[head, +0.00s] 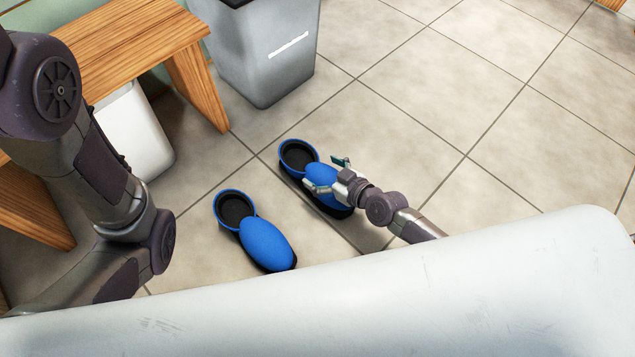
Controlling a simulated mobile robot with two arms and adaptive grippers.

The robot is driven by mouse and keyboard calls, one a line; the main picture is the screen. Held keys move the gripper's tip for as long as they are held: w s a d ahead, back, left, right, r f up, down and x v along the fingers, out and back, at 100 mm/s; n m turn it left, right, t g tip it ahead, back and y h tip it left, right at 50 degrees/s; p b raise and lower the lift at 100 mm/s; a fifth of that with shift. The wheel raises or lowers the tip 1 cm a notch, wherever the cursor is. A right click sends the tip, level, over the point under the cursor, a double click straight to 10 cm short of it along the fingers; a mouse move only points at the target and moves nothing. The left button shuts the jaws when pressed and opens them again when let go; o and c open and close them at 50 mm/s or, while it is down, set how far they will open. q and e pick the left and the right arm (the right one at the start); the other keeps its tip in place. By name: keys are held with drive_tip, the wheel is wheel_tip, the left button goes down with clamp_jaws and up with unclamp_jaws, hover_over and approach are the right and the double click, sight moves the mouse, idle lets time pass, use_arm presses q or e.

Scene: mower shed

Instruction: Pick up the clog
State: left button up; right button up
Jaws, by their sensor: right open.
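Two blue clogs with black insides and dark soles lie side by side on the tiled floor. The nearer left clog (262,240) lies free. The farther right clog (318,172) is partly covered by my right gripper (328,174). That gripper is open, with its fingers spread over the blue upper of this clog. I cannot tell whether the fingers touch it. My left arm stands at the left of the head view, but its gripper is out of view.
A wooden bench (130,35) stands at the upper left, with a white bin (135,130) beneath it. A grey bin (262,50) stands at the top. The tiled floor (500,110) to the right is clear. A pale surface (400,310) fills the bottom edge.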

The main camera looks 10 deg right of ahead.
drive_tip(key=shift+w+a+f, duration=0.1)
drive_tip(key=shift+w+a, duration=0.05)
drive_tip(key=shift+w, duration=0.05)
drive_tip(key=c, duration=1.7)
clamp_jaws()
